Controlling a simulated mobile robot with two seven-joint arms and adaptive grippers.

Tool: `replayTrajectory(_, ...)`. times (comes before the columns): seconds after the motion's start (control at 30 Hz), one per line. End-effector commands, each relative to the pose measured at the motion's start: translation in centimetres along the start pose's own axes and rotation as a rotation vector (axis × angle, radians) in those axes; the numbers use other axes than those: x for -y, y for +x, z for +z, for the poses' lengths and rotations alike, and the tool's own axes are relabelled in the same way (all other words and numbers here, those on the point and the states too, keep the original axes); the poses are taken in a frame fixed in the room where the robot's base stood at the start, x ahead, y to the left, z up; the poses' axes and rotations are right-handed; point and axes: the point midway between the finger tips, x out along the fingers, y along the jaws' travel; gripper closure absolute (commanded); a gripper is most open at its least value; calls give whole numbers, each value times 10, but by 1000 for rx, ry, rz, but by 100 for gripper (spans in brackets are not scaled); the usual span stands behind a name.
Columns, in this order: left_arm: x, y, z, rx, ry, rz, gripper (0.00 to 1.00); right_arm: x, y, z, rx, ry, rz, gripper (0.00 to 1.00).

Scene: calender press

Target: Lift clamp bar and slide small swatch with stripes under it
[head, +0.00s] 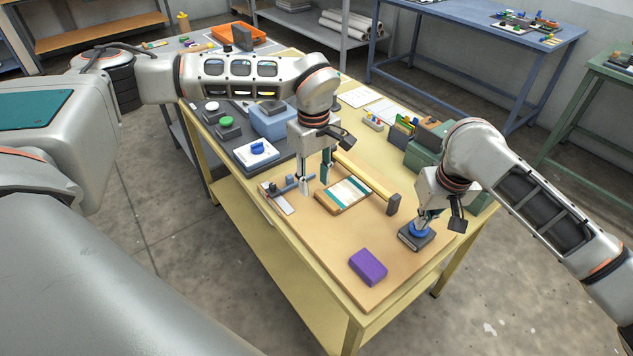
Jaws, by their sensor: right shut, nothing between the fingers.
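The striped swatch (345,193), cream with teal and tan bands, lies flat on the wooden board (330,240). A yellow bar (366,178), which looks like the clamp bar, runs along the swatch's far right side and ends at a dark block (393,204). I cannot tell whether the swatch's edge touches it or lies under it. My left gripper (314,187) points down with its fingers apart, empty, at the swatch's far left end.
A purple block (368,266) lies near the board's front edge. A grey rail with a small slider (283,196) is at its left.

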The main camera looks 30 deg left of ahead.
Motion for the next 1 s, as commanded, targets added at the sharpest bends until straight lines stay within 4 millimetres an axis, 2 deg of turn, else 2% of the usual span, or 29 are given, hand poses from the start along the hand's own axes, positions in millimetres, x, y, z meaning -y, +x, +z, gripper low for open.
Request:
replayTrajectory(0.03,1,-2,0,0,0,0,66,0,5,4,10,0,-1,100)
replayTrajectory(0.47,3,-5,0,0,1,-1,66,0,4,4,10,0,0,100)
replayTrajectory(0.9,3,-33,0,2,1,-4,66,0,-24,-3,6,0,0,100)
replayTrajectory(1.0,3,-31,0,2,1,-4,66,-1,-29,-6,2,0,1,100)
